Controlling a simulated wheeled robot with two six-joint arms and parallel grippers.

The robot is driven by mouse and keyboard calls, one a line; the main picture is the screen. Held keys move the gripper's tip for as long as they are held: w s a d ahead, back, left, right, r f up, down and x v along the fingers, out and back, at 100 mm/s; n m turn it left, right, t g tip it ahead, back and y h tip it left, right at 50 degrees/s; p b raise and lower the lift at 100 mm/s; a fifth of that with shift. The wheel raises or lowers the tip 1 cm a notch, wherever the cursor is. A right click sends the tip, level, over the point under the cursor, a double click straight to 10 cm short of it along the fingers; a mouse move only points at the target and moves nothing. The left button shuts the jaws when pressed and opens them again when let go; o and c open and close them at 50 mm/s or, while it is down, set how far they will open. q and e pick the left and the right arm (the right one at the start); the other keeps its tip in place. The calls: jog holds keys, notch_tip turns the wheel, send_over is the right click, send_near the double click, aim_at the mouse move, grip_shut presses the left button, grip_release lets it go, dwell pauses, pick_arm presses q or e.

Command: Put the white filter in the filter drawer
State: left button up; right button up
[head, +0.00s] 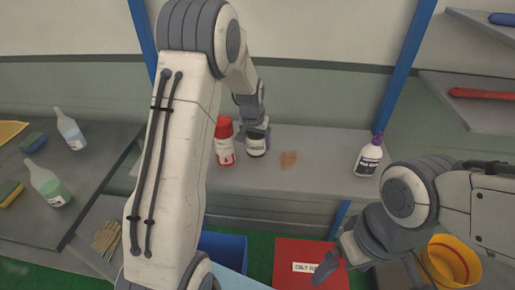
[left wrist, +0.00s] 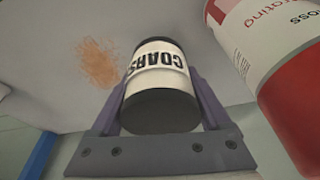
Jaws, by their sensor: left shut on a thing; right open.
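My left gripper (head: 258,130) is shut on a black cylindrical jar (head: 256,147) with a white label on the grey bench. In the left wrist view the jar (left wrist: 160,75) sits between the fingers, and its label shows the letters "COARS". I see no white filter and no filter drawer that I can make out in either view. My right gripper (head: 337,260) is open and empty, low in front of the red bin at the lower right of the head view.
A red-and-white bottle (head: 224,143) stands close beside the jar. A rust-brown stain (head: 288,160) marks the grey bench (head: 325,177). Below are a red labelled bin (head: 295,253), a blue bin (head: 225,246) and a yellow bucket (head: 452,262).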

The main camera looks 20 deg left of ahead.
aim_at(257, 151)
pick_arm(q)
jog(key=shift+f+p, duration=0.6)
jog(key=shift+f, duration=1.4)
jog(key=shift+f, duration=0.15)
jog(key=o, duration=1.3)
